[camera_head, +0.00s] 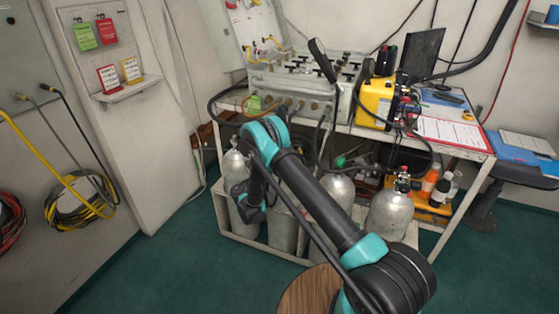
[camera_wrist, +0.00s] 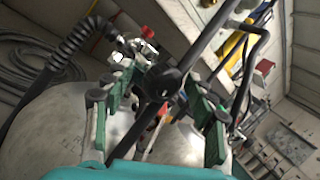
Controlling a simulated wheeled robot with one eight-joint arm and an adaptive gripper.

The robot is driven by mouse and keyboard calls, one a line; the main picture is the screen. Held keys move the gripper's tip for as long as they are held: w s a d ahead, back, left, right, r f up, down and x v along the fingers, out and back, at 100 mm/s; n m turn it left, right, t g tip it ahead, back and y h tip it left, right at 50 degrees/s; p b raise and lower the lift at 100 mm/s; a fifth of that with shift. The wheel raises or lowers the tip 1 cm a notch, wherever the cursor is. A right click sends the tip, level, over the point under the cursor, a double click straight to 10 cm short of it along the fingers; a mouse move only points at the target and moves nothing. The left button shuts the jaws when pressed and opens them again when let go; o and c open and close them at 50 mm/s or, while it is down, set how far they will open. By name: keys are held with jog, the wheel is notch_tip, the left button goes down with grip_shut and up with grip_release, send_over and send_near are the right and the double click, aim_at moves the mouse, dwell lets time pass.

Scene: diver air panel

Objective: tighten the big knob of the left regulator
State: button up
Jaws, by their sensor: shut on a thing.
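My gripper (camera_head: 250,205) reaches in front of the cylinders under the bench, at the left in the head view. In the wrist view my gripper (camera_wrist: 156,98) has its green-padded fingers on both sides of a round black knob (camera_wrist: 160,82), closed on it. The knob sits at the top of a cylinder, next to a metal valve (camera_wrist: 128,50) with a red part (camera_wrist: 148,32). In the head view the knob is hidden behind my arm. The left cylinder (camera_head: 236,163) stands upright there, partly covered by my gripper.
Other cylinders (camera_head: 390,215) stand in the white rack to the right. The bench above holds a metal air panel (camera_head: 300,85) and a yellow case (camera_head: 377,98). Black hoses hang before the rack. A round wooden stool (camera_head: 305,292) stands in front; green floor lies free at the left.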

jog(key=shift+s+d+r+m, duration=0.1)
jog(key=shift+d+m, duration=0.15)
jog(key=shift+m, duration=0.05)
jog(key=m+g, duration=0.2)
jog(key=m, duration=0.2)
jog(key=shift+r+g, duration=0.1)
jog(key=shift+g, duration=0.2)
jog(key=m+g+y, duration=0.1)
jog(key=m, duration=0.1)
jog(key=m+y, duration=0.2)
jog(key=m, duration=0.1)
jog(key=shift+d+g, duration=0.15)
jog(key=shift+g, duration=0.25)
jog(key=shift+c, duration=0.2)
jog(key=shift+o, duration=0.3)
jog(key=m+y, duration=0.2)
jog(key=m, duration=0.1)
jog(key=shift+g, duration=0.3)
jog(key=o, duration=0.6)
